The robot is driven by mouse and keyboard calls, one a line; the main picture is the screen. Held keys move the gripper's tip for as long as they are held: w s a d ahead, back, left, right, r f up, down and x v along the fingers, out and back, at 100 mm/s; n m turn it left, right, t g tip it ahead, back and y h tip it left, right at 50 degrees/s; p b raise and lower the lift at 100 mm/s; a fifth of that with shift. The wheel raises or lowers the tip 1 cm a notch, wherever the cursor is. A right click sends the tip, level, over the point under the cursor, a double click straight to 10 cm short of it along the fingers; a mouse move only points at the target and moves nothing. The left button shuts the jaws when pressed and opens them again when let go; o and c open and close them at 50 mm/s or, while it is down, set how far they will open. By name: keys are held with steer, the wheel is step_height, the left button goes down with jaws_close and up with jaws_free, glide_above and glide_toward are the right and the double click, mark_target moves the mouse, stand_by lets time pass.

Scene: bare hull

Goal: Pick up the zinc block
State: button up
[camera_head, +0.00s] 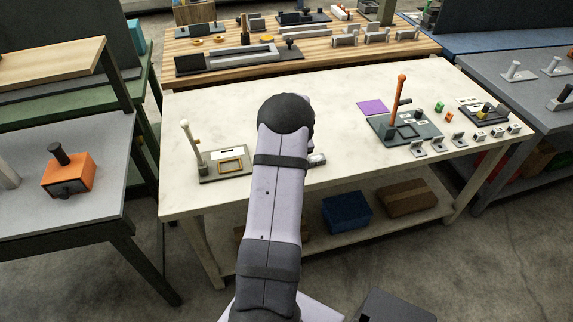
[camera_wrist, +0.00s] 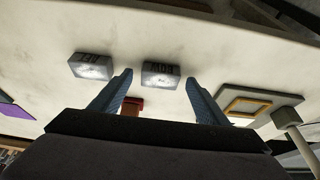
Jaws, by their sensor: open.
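Two small grey blocks with dark lettering lie on the pale table in the wrist view, a left block (camera_wrist: 91,66) and a right block (camera_wrist: 160,75). The lettering is too small and blurred to read, so I cannot tell which one is zinc. My gripper (camera_wrist: 158,80) is open and empty, its two blue fingers pointing toward the right block, which shows between the fingertips. The left block lies outside the left finger. In the head view one grey block (camera_head: 317,159) shows just right of my arm, which hides the gripper and the other block.
A red-brown object (camera_wrist: 132,105) shows partly hidden beside the left finger. A fixture with a yellow frame and a post (camera_head: 226,167) stands left on the white table (camera_head: 340,100). A purple mat (camera_head: 372,107) and a dark fixture with an orange handle (camera_head: 408,132) are to the right.

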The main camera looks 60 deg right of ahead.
steer(key=shift+f, duration=0.1)
steer(key=c, duration=1.4)
steer(key=shift+d, duration=0.1)
